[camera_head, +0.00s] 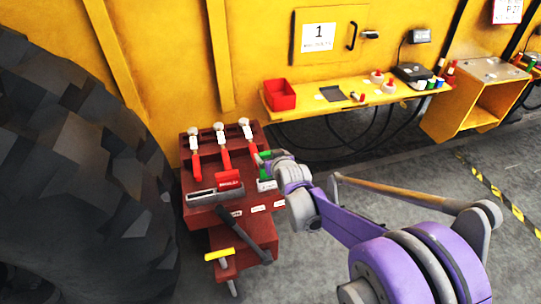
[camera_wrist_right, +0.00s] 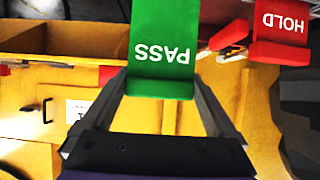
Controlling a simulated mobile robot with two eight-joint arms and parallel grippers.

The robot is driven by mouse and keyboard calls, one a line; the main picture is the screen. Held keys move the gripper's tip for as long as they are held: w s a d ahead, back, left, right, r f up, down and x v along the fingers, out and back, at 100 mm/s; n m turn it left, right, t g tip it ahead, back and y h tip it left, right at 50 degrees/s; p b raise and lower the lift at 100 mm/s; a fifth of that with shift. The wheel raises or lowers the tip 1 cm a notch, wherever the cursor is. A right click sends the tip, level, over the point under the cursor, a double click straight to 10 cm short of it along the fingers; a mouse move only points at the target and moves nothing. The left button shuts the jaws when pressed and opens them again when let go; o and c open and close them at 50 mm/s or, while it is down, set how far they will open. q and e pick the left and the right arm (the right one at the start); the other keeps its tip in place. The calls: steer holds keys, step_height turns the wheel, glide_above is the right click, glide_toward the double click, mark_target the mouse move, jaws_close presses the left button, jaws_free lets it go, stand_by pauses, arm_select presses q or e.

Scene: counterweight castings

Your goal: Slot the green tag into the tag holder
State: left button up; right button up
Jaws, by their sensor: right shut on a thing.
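The green tag (camera_wrist_right: 163,45), lettered PASS and upside down in the right wrist view, sits between the fingertips of my right gripper (camera_wrist_right: 160,85). In the head view the green tag (camera_head: 264,154) shows as a small patch at my right gripper (camera_head: 268,160), just off the right side of the red lever console (camera_head: 262,140). A red HOLD tag (camera_wrist_right: 282,30) is close by on the right in the wrist view; a red tag (camera_head: 229,178) also shows on the console. A grey slotted piece (camera_head: 205,196) lies on the console front; I cannot tell if it is the tag holder. My left gripper is out of view.
Several red-and-white levers (camera_head: 221,135) stand on the console. A small white-and-green piece (camera_head: 266,185) is at its right edge. A huge black tyre (camera_head: 80,180) fills the left. A yellow shelf (camera_head: 310,103) with a red bin (camera_head: 280,95) is behind. Floor is clear at right.

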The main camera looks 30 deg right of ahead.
steer(key=shift+f+b, duration=0.4)
steer(key=shift+f, duration=0.15)
steer(key=shift+f+b, duration=1.35)
steer(key=shift+f, duration=0.45)
steer(key=shift+f, duration=0.4)
steer(key=o, duration=1)
steer(key=p+v, duration=0.1)
steer(key=v, duration=1)
step_height(320, 180, up, 7)
steer(key=p, duration=0.6)
